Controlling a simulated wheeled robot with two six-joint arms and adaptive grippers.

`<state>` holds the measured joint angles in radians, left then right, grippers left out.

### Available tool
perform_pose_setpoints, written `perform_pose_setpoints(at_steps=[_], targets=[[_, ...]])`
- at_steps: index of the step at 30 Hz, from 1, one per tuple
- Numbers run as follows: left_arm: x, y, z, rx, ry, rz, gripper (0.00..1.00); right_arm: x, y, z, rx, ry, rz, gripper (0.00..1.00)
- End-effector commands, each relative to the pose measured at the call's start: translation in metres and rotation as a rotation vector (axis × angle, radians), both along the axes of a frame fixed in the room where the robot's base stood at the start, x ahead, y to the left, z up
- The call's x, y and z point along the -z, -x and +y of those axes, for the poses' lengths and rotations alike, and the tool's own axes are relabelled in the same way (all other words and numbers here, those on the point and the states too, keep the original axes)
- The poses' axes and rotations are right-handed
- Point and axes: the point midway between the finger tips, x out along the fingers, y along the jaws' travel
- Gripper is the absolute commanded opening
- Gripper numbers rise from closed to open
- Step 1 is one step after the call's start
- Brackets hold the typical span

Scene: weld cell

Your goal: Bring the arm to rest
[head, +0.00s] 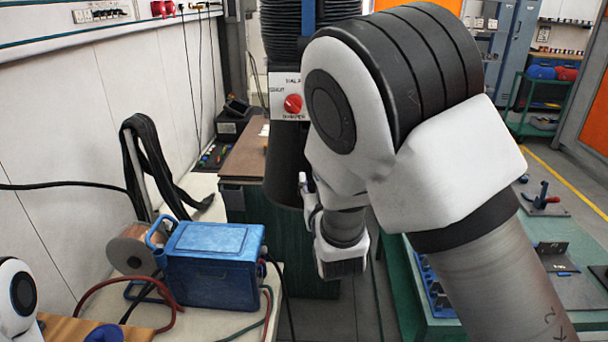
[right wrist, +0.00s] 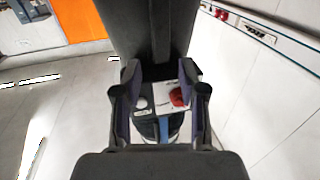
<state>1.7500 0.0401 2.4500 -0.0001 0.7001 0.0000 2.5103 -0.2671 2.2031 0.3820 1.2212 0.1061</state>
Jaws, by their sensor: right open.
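My right arm crosses the middle of the head view. Only a white joint of my left arm shows at the lower left of the head view; my left gripper is out of view.
A blue welding machine (head: 212,262), a wire spool (head: 133,250) and cables crowd the left bench. A green-edged table (head: 440,328) with fixtures is at right. A green cart (head: 540,105) stands farther back.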

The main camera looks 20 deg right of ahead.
Motion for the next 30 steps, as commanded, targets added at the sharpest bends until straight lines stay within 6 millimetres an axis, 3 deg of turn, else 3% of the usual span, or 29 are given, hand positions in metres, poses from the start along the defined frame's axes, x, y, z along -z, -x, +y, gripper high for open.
perform_pose_setpoints(at_steps=[4,7,8,11,12,14,18,20,22,24,27,30], targets=[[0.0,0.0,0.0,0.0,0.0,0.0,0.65,0.004,0.0,0.0,0.0,0.0,0.007,0.41],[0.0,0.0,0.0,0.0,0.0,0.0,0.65,0.034,0.001,-0.003,0.005,-0.007,0.059,0.41],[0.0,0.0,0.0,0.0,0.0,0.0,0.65,0.049,0.003,-0.006,0.011,-0.013,0.086,0.41],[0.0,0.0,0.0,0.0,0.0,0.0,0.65,0.121,0.018,-0.02,0.037,-0.041,0.223,0.41],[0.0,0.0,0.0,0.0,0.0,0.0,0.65,0.156,0.031,-0.025,0.045,-0.051,0.294,0.41],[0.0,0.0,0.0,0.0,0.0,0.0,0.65,0.205,0.054,-0.032,0.052,-0.069,0.412,0.41],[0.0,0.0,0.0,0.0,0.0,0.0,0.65,0.309,0.129,-0.042,0.053,-0.109,0.718,0.41],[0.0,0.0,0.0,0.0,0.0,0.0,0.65,0.347,0.169,-0.044,0.046,-0.126,0.859,0.41],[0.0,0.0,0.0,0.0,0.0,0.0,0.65,0.383,0.222,-0.044,0.033,-0.151,1.029,0.41],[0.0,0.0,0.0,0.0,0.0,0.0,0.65,0.408,0.274,-0.04,0.009,-0.175,1.194,0.41],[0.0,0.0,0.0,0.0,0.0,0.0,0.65,0.422,0.333,-0.032,-0.047,-0.202,1.391,0.41],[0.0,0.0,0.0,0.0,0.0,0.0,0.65,0.419,0.364,-0.021,-0.126,-0.199,1.524,0.41]])
